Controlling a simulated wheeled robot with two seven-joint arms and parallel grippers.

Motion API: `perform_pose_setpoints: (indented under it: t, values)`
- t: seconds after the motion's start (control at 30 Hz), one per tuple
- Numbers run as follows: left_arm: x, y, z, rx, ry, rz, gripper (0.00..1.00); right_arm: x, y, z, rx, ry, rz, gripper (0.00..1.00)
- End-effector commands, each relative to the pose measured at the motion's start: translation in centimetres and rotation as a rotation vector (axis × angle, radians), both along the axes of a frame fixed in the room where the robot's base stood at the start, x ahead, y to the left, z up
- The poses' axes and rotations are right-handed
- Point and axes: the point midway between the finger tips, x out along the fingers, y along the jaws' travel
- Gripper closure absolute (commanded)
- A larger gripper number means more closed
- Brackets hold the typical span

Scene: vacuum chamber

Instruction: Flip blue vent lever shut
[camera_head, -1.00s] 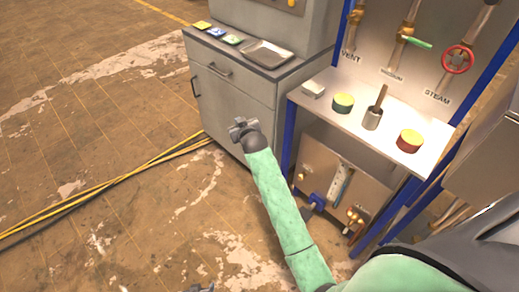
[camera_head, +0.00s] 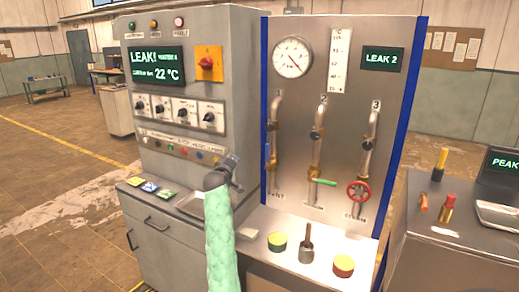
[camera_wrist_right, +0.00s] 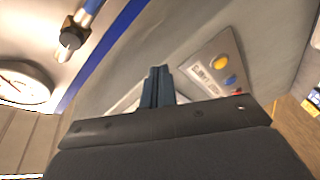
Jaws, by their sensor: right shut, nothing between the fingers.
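The blue vent lever (camera_head: 267,154) is on the leftmost pipe of the valve panel. It points along the pipe, upright, in the head view. In the right wrist view, part of a blue handle (camera_wrist_right: 92,6) shows on a pipe at the top left, cut by the frame edge. My right gripper (camera_head: 234,168) is in front of the grey console, left of the lever and apart from it. Its fingers (camera_wrist_right: 157,87) are together and empty in the right wrist view. My left gripper is not in view.
The panel's blue post (camera_head: 264,100) stands between my right gripper and the lever. A green lever (camera_head: 323,182) and a red wheel (camera_head: 358,191) are further right.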

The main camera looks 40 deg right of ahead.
Motion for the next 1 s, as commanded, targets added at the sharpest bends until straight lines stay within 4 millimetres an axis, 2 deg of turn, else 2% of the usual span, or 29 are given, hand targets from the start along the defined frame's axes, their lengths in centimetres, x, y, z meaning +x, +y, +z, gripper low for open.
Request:
perform_pose_setpoints:
  t: [0.03,0.1,0.23,0.43,1.0]
  values:
    - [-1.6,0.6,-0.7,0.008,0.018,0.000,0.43,-0.4,-1.2,0.3,-0.055,0.061,-0.038,1.00]
    - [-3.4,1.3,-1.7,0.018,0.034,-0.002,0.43,-1.0,-2.4,0.3,-0.141,0.162,-0.086,1.00]
    - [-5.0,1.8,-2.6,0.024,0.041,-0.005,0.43,-1.8,-3.6,0.1,-0.260,0.306,-0.137,1.00]
    - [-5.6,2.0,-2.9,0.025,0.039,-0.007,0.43,-2.2,-4.0,0.0,-0.336,0.402,-0.160,1.00]
    - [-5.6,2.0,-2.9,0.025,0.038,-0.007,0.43,-2.2,-3.9,0.0,-0.341,0.409,-0.162,1.00]
